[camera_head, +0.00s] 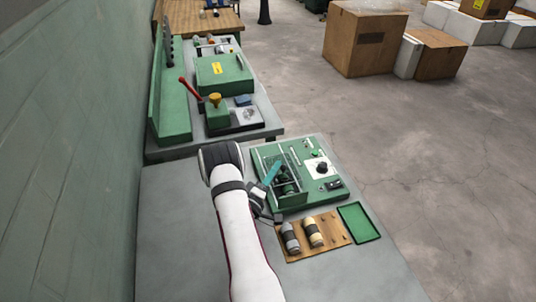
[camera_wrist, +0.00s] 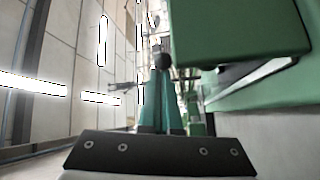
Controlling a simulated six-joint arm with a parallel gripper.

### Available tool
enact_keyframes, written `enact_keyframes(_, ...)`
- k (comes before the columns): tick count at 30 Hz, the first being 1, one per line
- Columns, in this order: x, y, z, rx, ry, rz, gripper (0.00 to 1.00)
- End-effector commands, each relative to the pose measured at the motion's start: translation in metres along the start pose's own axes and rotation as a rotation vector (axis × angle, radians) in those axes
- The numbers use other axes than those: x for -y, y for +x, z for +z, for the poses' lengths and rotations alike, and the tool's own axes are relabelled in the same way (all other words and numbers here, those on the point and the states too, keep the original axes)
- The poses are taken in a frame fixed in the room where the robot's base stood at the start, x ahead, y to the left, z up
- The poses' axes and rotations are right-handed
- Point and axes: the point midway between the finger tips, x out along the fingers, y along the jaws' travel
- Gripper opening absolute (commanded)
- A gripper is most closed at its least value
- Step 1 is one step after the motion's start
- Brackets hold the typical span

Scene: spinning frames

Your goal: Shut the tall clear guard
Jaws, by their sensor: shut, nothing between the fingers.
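The green spinning-frame unit (camera_head: 334,190) sits on the grey bench in the head view. Thin pale edges of what looks like the clear guard (camera_head: 294,155) stand over its left part. The pane is hard to see, and I cannot tell how far open it is. My gripper (camera_head: 272,172), with teal fingers, is shut and empty at the unit's left side, close to these edges. In the wrist view my fingers (camera_wrist: 160,95) are together, with a dark round knob (camera_wrist: 162,60) beyond their tips. I cannot tell whether they touch anything.
A wooden board (camera_head: 327,245) with two bobbins and a green tray (camera_head: 358,223) lie in front of the unit. Another green machine (camera_head: 222,78) with a red lever stands on the bench behind. A green wall (camera_head: 70,150) borders the left.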

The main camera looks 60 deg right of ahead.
Motion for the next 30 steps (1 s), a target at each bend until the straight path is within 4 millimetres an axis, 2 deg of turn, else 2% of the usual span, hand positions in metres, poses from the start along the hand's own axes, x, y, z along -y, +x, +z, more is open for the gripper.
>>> enact_keyframes(3, -0.005, -0.016, 0.016, 0.004, -0.004, -0.003, 0.00)
enact_keyframes(6, -0.009, -0.024, 0.023, 0.002, -0.003, -0.003, 0.00)
enact_keyframes(18, -0.010, -0.026, 0.024, 0.001, -0.001, -0.001, 0.00)
enact_keyframes(22, -0.010, -0.023, 0.015, -0.001, 0.002, 0.000, 0.00)
enact_keyframes(26, -0.010, -0.014, -0.011, -0.003, 0.004, 0.001, 0.00)
enact_keyframes(27, -0.009, -0.019, -0.017, -0.004, 0.001, -0.003, 0.00)
enact_keyframes(30, -0.008, -0.053, -0.016, -0.006, -0.005, -0.007, 0.00)
